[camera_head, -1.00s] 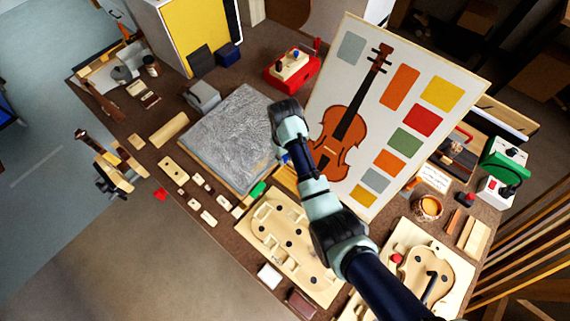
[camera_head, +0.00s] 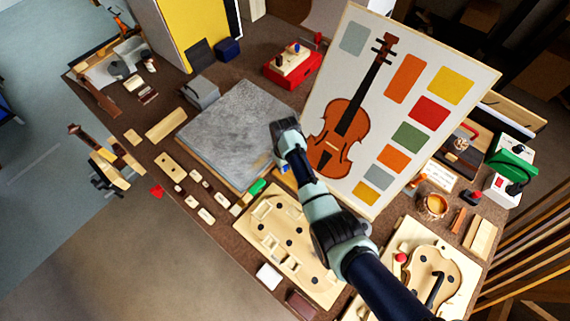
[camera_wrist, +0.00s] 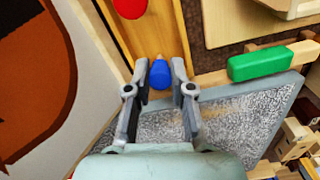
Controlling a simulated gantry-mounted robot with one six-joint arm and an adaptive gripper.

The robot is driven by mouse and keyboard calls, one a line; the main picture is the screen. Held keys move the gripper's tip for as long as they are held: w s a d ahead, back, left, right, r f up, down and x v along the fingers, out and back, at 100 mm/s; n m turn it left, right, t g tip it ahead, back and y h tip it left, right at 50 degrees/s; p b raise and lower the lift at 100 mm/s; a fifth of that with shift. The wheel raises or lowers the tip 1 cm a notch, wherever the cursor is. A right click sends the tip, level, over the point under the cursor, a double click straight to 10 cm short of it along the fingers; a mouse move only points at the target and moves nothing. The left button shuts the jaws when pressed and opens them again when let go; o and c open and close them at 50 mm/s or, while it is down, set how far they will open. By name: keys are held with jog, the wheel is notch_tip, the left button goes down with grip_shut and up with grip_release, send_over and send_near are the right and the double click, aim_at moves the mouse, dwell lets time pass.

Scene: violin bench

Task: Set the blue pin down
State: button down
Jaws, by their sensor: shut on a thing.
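The blue pin (camera_wrist: 160,76) sits between the fingertips of my gripper (camera_wrist: 160,66) in the wrist view. My gripper is shut on it, and its pale tip points away from the palm. The pin is over or at a long wooden strip (camera_wrist: 118,30); I cannot tell whether it touches the strip. In the head view only a bit of blue pin (camera_head: 283,169) shows below my wrist, by the grey slab's near corner. My arm hides most of the gripper there.
A green block (camera_wrist: 264,62) lies close to the right of my gripper, beside the grey slab (camera_head: 235,125). A red round thing (camera_wrist: 130,7) is on the strip. The violin chart board (camera_head: 345,60) stands close by. A wooden template board (camera_head: 262,225) lies in front.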

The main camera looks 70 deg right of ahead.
jog(key=c, duration=1)
grip_release()
jog(key=shift+f, duration=0.1)
notch_tip(320, 180, up, 12)
jog(key=p, duration=0.3)
jog(key=shift+p, duration=0.3)
